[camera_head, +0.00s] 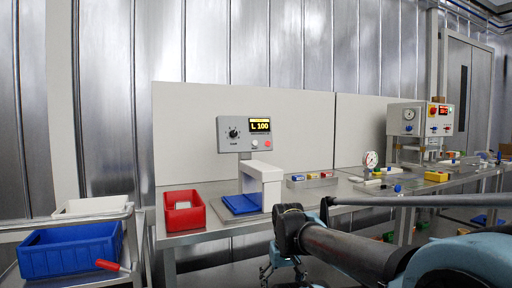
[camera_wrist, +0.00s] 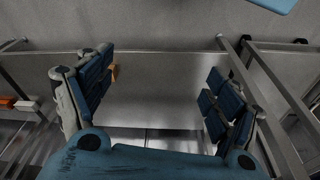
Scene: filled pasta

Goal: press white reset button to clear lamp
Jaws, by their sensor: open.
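Below the display is a small pale button (camera_head: 254,143), which may be the white reset button. Beside it is a red round button or lamp (camera_head: 267,143); I cannot tell which. My gripper (camera_wrist: 158,95) is open and empty in the wrist view, its blue padded fingers spread wide over a grey surface.
A red bin (camera_head: 184,222), a blue mat (camera_head: 240,203) under a white arch (camera_head: 265,182) and a small parts tray (camera_head: 312,181) are on the bench. A blue bin (camera_head: 70,250) sits on a cart at left. Another machine (camera_head: 420,119) with a gauge stands at right.

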